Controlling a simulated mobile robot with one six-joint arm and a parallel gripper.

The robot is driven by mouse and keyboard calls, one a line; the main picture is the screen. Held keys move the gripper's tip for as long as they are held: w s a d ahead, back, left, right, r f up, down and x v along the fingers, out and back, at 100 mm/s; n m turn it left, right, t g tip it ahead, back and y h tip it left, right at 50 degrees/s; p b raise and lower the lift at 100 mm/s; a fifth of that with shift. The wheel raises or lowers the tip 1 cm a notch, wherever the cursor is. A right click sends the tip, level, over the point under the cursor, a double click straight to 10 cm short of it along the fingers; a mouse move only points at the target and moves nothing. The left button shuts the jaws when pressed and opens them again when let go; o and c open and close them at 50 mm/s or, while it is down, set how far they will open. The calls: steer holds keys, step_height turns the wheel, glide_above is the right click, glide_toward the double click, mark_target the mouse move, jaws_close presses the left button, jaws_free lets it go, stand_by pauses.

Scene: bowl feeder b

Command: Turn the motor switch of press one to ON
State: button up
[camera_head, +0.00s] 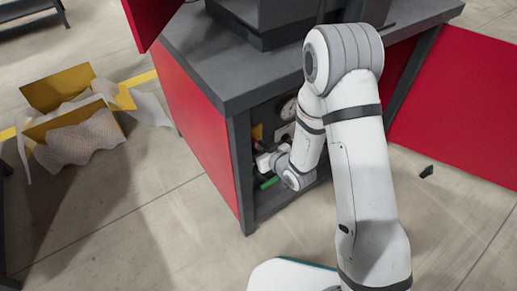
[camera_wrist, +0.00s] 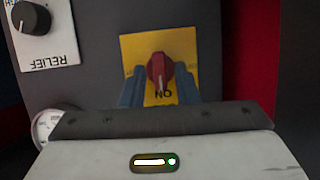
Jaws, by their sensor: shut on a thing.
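The motor switch is a red rotary knob (camera_wrist: 159,66) on a yellow plate (camera_wrist: 180,43) in the wrist view. Its white pointer line points down in the picture, towards the upside-down word ON. My gripper (camera_wrist: 161,76) has its two blue fingers on either side of the knob and is shut on it. In the head view my gripper (camera_head: 262,164) reaches into the open front of the red and grey press cabinet (camera_head: 203,128). The knob is hidden there; a bit of yellow plate shows. The plate's lower part is partly covered by my fingers and wrist.
A black RELIEF knob (camera_wrist: 30,18) on a white label stands at the wrist view's upper left. A round gauge (camera_wrist: 46,124) shows below it. An open red panel (camera_head: 465,105) is right of the cabinet. Boxes with wrapping (camera_head: 75,135) lie on the floor at left.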

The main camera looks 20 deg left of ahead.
stand_by(0.5)
steer(key=o, duration=0.6)
steer(key=shift+f, duration=0.1)
steer(key=shift+o, duration=0.2)
steer(key=p+v, duration=0.2)
steer(key=v, duration=0.5)
steer(key=shift+s+d+r, duration=0.2)
steer(key=shift+r, duration=0.05)
